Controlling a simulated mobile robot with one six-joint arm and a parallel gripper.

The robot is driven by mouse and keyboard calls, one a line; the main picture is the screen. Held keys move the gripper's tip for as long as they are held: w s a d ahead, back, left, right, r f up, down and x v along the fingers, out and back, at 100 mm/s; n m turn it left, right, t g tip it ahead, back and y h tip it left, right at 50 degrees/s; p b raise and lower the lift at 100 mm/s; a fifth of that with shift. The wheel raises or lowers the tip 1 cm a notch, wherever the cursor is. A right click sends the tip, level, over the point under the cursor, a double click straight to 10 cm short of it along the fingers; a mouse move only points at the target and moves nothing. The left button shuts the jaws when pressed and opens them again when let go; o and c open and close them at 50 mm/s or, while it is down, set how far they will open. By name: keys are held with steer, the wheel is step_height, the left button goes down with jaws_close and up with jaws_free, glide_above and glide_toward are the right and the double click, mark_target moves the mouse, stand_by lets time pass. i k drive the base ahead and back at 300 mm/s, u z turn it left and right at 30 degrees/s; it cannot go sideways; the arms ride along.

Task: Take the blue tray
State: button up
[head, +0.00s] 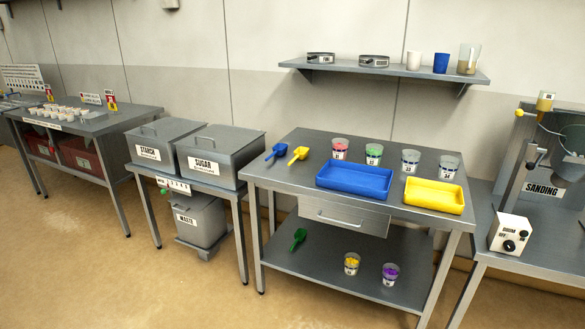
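The blue tray (354,181) lies flat on the steel table (290,171), in the middle of its top near the front edge. It looks empty. A yellow tray (434,196) lies just to its right, apart from it. My gripper is not in the head view.
Several labelled cups, one of them a cup with red contents (340,149), stand behind the blue tray. A blue scoop (277,151) and a yellow scoop (299,155) lie to its left. A wall shelf (400,71) hangs above. A drawer (340,218) sits below. The floor in front (130,285) is clear.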

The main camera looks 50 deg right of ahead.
mark_target(367, 181)
steer(key=z, duration=0.05)
steer(key=i, duration=1.25)
steer(key=z, duration=0.6)
